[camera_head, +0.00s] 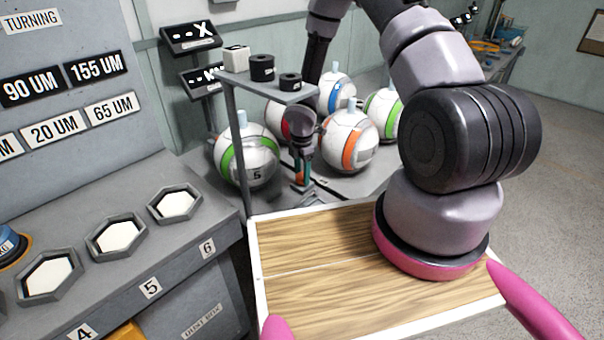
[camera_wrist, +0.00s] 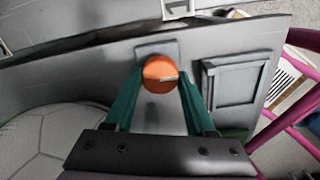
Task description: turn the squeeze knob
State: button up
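The squeeze knob is an orange round knob with a pale mark across it (camera_wrist: 160,72), on a grey plate in the middle of the wrist view. My gripper's teal fingers (camera_wrist: 160,82) point at it, one on each side, with the knob between or just beyond the fingertips. I cannot tell whether the fingers touch it. In the camera_head view my gripper (camera_head: 303,180) is small and partly dark, behind the wooden tray and among the balls. The knob cannot be made out clearly there.
A white ball (camera_wrist: 45,140) lies close to the left of my fingers. A raised square grey frame (camera_wrist: 236,84) is to the right. Several striped balls (camera_head: 348,138) and a small shelf (camera_head: 270,92) surround my gripper. A wooden tray (camera_head: 310,240) lies nearer.

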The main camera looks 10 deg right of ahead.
grip_shut()
jog(key=shift+m, duration=0.4)
jog(key=m, duration=0.2)
jog(key=shift+m, duration=0.4)
jog(key=m, duration=0.3)
jog(key=shift+m, duration=0.3)
jog(key=m, duration=0.6)
jog(key=shift+w+m, duration=0.1)
jog(key=shift+m, duration=0.2)
jog(key=o, duration=0.7)
grip_release()
